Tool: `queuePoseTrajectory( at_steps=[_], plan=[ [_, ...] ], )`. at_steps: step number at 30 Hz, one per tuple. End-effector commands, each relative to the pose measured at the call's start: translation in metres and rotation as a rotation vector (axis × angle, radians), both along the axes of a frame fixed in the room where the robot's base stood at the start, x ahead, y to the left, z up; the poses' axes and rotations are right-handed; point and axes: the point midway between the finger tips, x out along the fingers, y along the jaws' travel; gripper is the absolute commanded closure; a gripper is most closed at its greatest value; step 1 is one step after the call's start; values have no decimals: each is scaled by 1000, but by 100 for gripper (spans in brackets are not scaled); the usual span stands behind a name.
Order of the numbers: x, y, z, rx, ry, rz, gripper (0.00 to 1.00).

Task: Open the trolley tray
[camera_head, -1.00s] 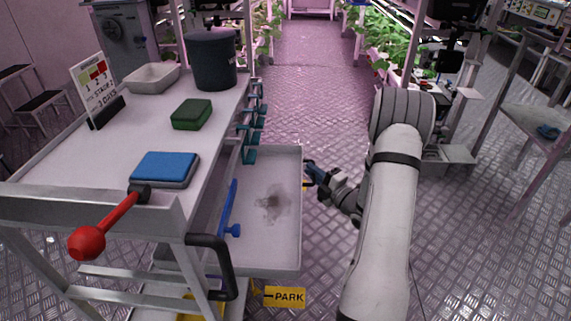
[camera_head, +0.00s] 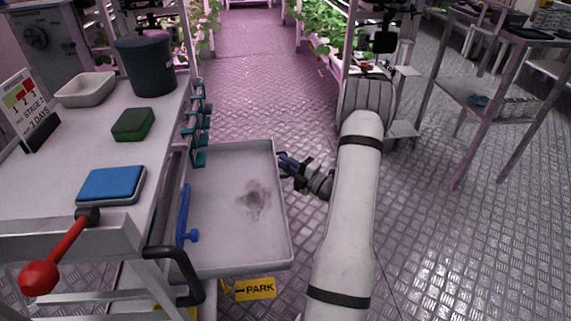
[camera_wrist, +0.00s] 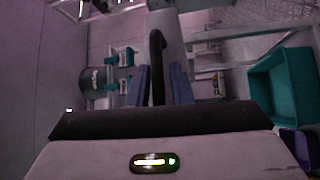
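The trolley tray (camera_head: 225,262) is a shallow grey tray with a dark stain on its floor. It sticks well out from the right side of the trolley (camera_head: 75,225). My gripper (camera_head: 287,165) is at the tray's outer right edge, near its far corner. In the wrist view my gripper's blue fingers (camera_wrist: 160,85) stand on both sides of a black handle (camera_wrist: 157,60), with a pale panel behind it. The fingers look closed around the handle; the exact contact is hard to see.
On the trolley top are a blue box (camera_head: 111,184), a green box (camera_head: 133,124), a white dish (camera_head: 86,89) and a dark pot (camera_head: 145,66). A red-knobbed lever (camera_head: 40,277) and a yellow PARK sign (camera_head: 255,289) are nearby. The aisle floor (camera_head: 265,90) is clear; a shelf (camera_head: 470,95) stands right.

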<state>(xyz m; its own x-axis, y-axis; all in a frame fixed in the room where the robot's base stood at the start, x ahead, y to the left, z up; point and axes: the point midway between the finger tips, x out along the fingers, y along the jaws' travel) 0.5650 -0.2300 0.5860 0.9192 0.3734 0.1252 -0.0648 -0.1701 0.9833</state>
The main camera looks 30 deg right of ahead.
Motion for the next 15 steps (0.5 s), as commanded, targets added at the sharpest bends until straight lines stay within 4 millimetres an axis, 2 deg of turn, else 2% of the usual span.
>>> queuePoseTrajectory(
  at_steps=[8,15],
  plan=[
    [-4,-2,1,0,-1,-2,80],
    [-38,-17,-3,2,2,-6,80]
  ],
)
